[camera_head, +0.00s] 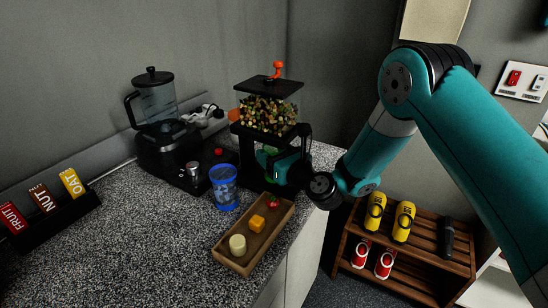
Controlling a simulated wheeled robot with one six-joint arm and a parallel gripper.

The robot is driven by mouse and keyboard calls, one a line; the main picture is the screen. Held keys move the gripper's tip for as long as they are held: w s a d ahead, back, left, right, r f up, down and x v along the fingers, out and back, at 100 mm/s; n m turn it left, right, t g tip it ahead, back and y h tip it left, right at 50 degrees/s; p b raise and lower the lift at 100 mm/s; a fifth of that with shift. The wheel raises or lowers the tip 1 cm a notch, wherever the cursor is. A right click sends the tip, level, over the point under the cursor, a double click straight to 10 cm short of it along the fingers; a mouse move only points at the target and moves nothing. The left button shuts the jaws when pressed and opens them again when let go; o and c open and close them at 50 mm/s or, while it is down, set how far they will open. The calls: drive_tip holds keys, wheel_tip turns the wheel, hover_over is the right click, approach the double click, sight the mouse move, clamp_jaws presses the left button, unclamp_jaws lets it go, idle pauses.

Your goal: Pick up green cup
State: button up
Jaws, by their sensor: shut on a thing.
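The green cup (270,150) is mostly hidden behind my gripper, at the dispenser on the counter; only a small bit of green shows. My gripper (272,162) is at the cup and shut on it. The fingertips are partly hidden by the gripper body, and I cannot tell whether the cup is touching the dispenser's base.
The dispenser (267,115) with mixed pieces stands right around my gripper. A blue cup (225,188), a wooden tray (232,256) with small items, and a black blender (160,145) stand nearby. A bar holder (62,217) is at left. The counter's front left is clear.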

drive_tip(key=shift+s+d+b, duration=0.1)
drive_tip(key=shift+d+b, duration=0.1)
drive_tip(key=shift+b, duration=0.15)
drive_tip(key=s+d+b, duration=0.9)
drive_tip(key=d+b, duration=0.5)
drive_tip(key=b, duration=0.1)
drive_tip(key=shift+s+d, duration=0.35)
drive_tip(key=shift+s, duration=0.05)
